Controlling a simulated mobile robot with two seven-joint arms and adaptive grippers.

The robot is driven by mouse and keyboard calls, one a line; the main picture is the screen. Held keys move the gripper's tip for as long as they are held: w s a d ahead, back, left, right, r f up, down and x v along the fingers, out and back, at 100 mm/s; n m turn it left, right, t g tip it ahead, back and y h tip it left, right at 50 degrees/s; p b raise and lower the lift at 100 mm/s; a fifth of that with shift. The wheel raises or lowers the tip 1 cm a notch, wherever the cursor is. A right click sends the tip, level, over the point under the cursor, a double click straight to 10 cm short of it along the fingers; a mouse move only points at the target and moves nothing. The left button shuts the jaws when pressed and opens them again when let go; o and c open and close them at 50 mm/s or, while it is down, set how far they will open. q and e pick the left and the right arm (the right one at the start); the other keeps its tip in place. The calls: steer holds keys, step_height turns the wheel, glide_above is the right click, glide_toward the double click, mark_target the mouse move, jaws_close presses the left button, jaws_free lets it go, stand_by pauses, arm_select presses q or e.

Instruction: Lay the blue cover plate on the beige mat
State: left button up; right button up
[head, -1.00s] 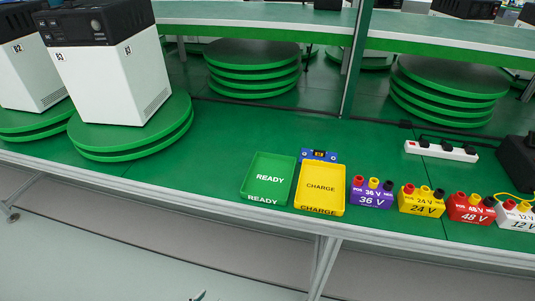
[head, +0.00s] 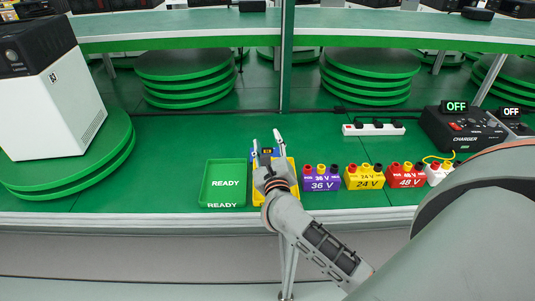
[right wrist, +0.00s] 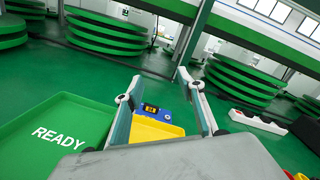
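I see no beige mat in either view, and nothing that is clearly a blue cover plate. A small blue device with a dark display (head: 265,153) lies behind the yellow tray (head: 291,177); the device also shows in the right wrist view (right wrist: 158,112). My right gripper (head: 267,138) is open, its two fingers spread above the yellow tray and the blue device. In the right wrist view the gripper (right wrist: 160,76) has nothing between its fingertips, and the device shows beyond and below them. My arm hides much of the tray. My left gripper is not in view.
A green READY tray (head: 224,183) is just left of the yellow tray. A purple 36 V block (head: 321,183), a yellow 24 V block (head: 364,182) and a red 48 V block (head: 406,180) stand to the right. Behind are a power strip (head: 373,129) and a charger (head: 462,130).

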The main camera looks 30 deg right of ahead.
mark_target(267, 150)
steer(key=f+m+g, duration=0.1)
steer(key=f+m, duration=0.1)
steer(key=w+d+f+m+g, duration=0.1)
steer(key=f+m+g, duration=0.1)
steer(key=f, duration=0.1)
steer(key=f+m+g+y, duration=0.1)
steer(key=f+m+g, duration=0.1)
steer(key=shift+w+d+f+m, duration=0.2)
steer(key=shift+d+f+m, duration=0.1)
steer(key=shift+m, duration=0.1)
steer(key=shift+w+d+f, duration=0.1)
steer(key=shift+w+f, duration=0.1)
steer(key=shift+f, duration=0.1)
steer(key=x, duration=0.7)
steer(key=shift+f, duration=0.1)
steer(key=c, duration=0.9)
